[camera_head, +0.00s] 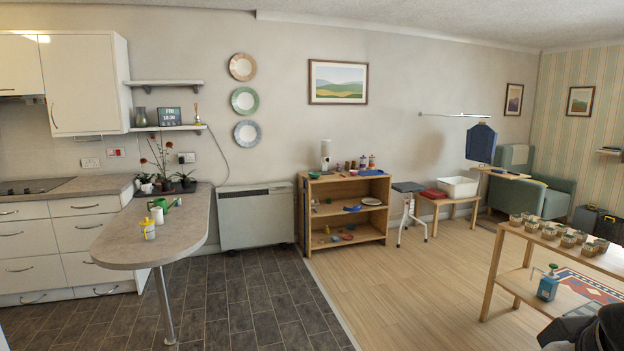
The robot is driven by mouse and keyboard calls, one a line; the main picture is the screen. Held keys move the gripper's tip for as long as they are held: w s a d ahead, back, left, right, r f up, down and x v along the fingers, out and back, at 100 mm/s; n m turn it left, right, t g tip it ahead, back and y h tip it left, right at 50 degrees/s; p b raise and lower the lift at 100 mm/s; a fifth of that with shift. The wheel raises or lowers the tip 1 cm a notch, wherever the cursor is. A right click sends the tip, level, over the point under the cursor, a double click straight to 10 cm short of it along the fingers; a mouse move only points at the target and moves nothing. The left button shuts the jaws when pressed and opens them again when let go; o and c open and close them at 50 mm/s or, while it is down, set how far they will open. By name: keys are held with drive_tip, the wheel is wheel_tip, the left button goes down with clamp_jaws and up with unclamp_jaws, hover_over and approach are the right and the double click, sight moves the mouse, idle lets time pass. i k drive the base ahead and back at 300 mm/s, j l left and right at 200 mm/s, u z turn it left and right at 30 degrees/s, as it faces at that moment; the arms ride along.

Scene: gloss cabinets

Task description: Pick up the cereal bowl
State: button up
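I cannot pick out the cereal bowl for certain. Small dish-like things lie on the wooden shelf unit (299,215): a white dish (371,201) and a blue dish (352,209) on its middle level, too small to name surely. Several small round containers (549,233) stand on the wooden table at the right. A dark part of my arm with my gripper (568,333) shows at the bottom right corner, cut off by the frame edge. Its fingers are not clear, and it is apart from the shelf unit.
A stool (408,188) and a low bench with a white tub (458,187) stand right of the shelf. The floor in the middle is clear.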

sight(315, 176)
drive_tip(key=i+u, duration=0.2)
drive_tip(key=i, duration=2.65)
drive_tip(key=i+j, duration=0.1)
drive_tip(key=i, duration=0.85)
drive_tip(key=i+z, duration=0.1)
drive_tip(key=i, duration=0.9)
drive_tip(key=i+j, duration=0.15)
drive_tip(key=i, duration=0.85)
drive_tip(key=i+j, duration=0.15)
drive_tip(key=i, duration=0.85)
